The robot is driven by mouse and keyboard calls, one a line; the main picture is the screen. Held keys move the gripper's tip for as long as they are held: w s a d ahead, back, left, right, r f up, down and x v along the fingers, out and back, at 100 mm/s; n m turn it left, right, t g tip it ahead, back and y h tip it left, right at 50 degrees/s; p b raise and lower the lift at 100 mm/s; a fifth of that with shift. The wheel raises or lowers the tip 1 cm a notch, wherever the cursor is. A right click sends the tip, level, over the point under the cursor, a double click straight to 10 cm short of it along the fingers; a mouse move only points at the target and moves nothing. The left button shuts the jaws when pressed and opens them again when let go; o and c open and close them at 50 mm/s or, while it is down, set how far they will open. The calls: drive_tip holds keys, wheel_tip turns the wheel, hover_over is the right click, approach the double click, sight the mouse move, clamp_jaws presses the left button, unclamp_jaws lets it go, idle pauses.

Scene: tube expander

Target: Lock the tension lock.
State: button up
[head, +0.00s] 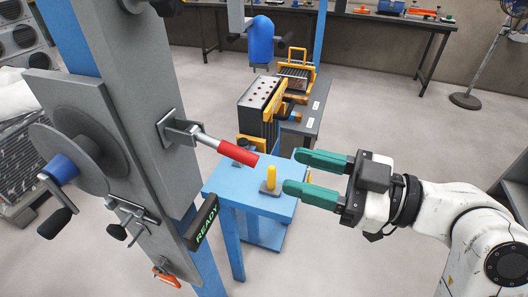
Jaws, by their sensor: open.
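A lever with a red grip (238,153) sticks out to the right from a bracket (178,130) on the grey upright panel, its grip sloping slightly down. No label shows whether this is the tension lock. A small metal lever with a black knob (116,231) also sits lower on the panel. My gripper (293,171) has two green fingers, open and apart, pointing left towards the red grip. Nothing is between the fingers. The fingertips are right of the red grip, with a visible gap in the picture.
A blue stand (222,186) with an upright yellow peg (271,177) is below the fingertips. A black sign reading READY (199,222) and a crank wheel with a blue hub (61,169) are on the panel. A finned unit (262,98) stands behind.

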sight(240, 155)
drive_tip(key=p+x, duration=0.2)
drive_tip(key=x, duration=0.8)
drive_tip(key=shift+w+a+p, duration=0.15)
drive_tip(key=shift+a+p, duration=0.15)
drive_tip(key=shift+p, duration=0.1)
drive_tip(key=shift+c, duration=0.4)
clamp_jaws()
